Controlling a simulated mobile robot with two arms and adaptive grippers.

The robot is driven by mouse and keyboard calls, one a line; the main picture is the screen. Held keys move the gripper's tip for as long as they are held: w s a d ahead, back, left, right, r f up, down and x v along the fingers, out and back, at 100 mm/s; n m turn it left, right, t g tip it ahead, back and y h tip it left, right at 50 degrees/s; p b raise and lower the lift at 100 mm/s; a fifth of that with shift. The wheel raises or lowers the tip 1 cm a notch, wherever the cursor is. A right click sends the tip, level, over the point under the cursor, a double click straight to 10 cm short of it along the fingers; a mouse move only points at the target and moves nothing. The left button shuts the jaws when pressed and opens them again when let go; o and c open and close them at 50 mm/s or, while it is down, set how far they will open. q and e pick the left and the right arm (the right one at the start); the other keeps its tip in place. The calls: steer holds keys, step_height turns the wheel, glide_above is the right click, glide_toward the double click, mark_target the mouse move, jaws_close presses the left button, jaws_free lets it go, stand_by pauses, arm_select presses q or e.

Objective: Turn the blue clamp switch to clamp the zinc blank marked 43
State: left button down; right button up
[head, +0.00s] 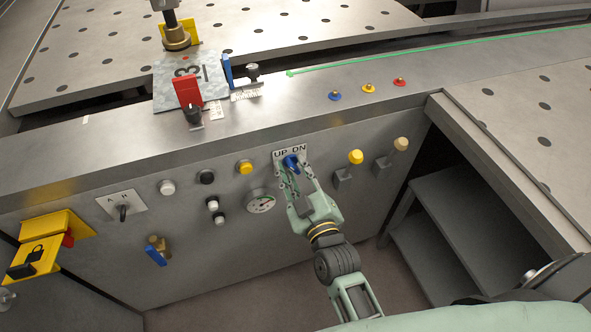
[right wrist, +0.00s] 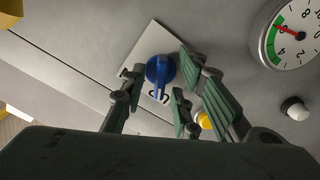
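The blue clamp switch (head: 290,161) sits on a white plate marked UP DN on the front panel. It also shows in the right wrist view (right wrist: 160,70). My right gripper (head: 294,180) is at the switch, with its fingers spread on either side of the knob. In the right wrist view there is a gap beside the knob, and one finger is close to it. The zinc blank (head: 205,70) lies on the machine top, under a dark vertical post; a 3 reads on it, the rest is partly hidden by a red block. My left gripper is not in view.
A pressure gauge (head: 261,202) and several buttons are to the left. A yellow lockout bracket (head: 38,258) juts out at far left. An open shelf (head: 455,195) stands at right.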

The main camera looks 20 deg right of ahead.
steer(key=shift+c, duration=0.3)
jaws_close()
steer(key=shift+r+m+p, duration=0.15)
steer(key=shift+m+p, duration=0.85)
steer(key=shift+m, duration=0.2)
steer(key=m+p, duration=0.1)
steer(key=m, duration=0.1)
steer(key=shift+m, duration=0.4)
steer(key=m+p, duration=0.2)
steer(key=m, duration=0.1)
steer(key=shift+m+p, duration=0.35)
steer(key=shift+m, duration=1.55)
